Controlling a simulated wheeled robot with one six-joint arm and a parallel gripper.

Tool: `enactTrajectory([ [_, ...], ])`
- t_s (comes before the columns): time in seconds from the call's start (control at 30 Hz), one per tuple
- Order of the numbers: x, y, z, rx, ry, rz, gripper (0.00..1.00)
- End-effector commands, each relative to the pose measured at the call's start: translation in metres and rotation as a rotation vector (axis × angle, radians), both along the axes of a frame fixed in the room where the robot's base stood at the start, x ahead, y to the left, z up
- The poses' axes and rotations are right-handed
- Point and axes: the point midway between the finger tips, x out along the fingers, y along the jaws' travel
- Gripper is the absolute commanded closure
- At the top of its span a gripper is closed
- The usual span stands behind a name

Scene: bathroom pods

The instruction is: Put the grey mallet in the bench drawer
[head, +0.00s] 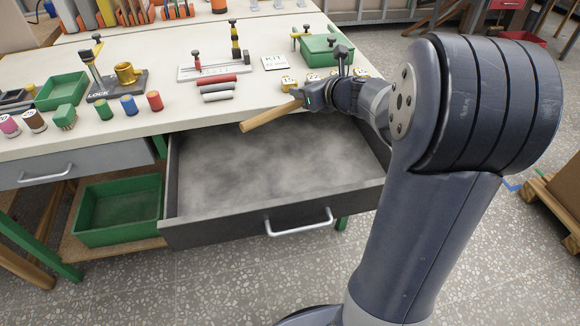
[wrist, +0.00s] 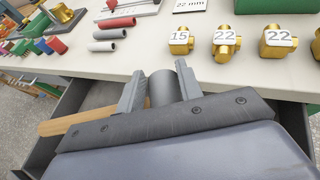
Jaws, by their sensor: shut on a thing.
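The grey mallet has a grey cylindrical head (wrist: 163,88) and a wooden handle. My gripper (wrist: 160,84) is shut on the head, with one finger on each side of it. The handle (head: 270,116) sticks out to the left in the head view and also shows at the left in the wrist view (wrist: 75,119). In the head view my gripper (head: 318,97) is at the bench's front edge, above the back of the drawer. The bench drawer (head: 230,230) is pulled open, and its visible mottled grey floor is bare. The mallet head is mostly hidden in the head view.
The bench top (head: 190,130) holds a green box (head: 325,48), numbered brass fittings (wrist: 226,42), grey and red cylinders (head: 218,87) and coloured pegs (head: 154,101). A closed drawer (head: 75,165) is at left. A green crate (head: 115,232) sits below the bench.

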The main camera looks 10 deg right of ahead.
Motion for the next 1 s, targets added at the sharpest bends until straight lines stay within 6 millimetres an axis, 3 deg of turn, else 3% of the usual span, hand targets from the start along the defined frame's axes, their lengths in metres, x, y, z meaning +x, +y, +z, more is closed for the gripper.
enactTrajectory([
  [0.03,0.0,0.0,-0.017,0.002,0.005,-0.001,0.97],
  [0.2,0.0,0.0,-0.064,0.003,0.006,-0.001,0.97],
  [0.4,0.0,0.0,-0.109,0.003,0.004,-0.001,0.97],
  [0.63,0.0,0.0,-0.128,0.002,0.002,0.0,0.97],
  [0.87,0.0,0.0,-0.163,0.002,0.003,0.0,0.97],
  [1.0,0.0,0.0,-0.169,0.001,0.0,0.001,0.97],
])
